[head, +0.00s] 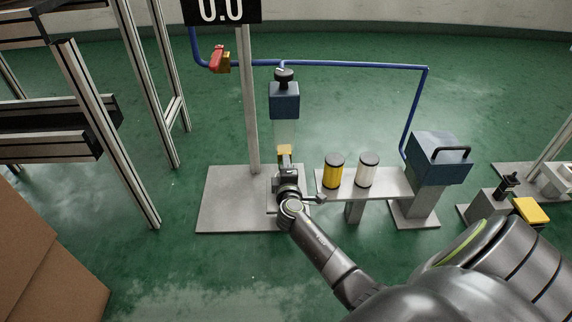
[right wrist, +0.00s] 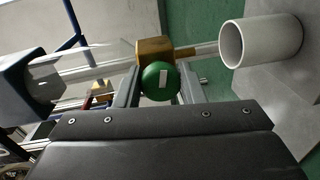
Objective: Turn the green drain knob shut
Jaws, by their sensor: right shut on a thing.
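The green drain knob (right wrist: 158,83) is round with a white mark on its face. It shows in the right wrist view, in front of a brass valve block (right wrist: 153,50). My right gripper (head: 286,166) has a finger on each side of the knob and is shut on it. In the head view the brass block (head: 285,150) shows just beyond the gripper, below the clear bowl (head: 284,132) of a blue-topped filter unit (head: 284,99). The knob is hidden there by my gripper. My left gripper is not in view.
A white cup (right wrist: 232,44) stands by the drain outlet in the right wrist view. A yellow canister (head: 334,172) and a white canister (head: 367,171) stand on a shelf right of my gripper. A red-handled valve (head: 217,58) sits on the blue pipe (head: 330,63).

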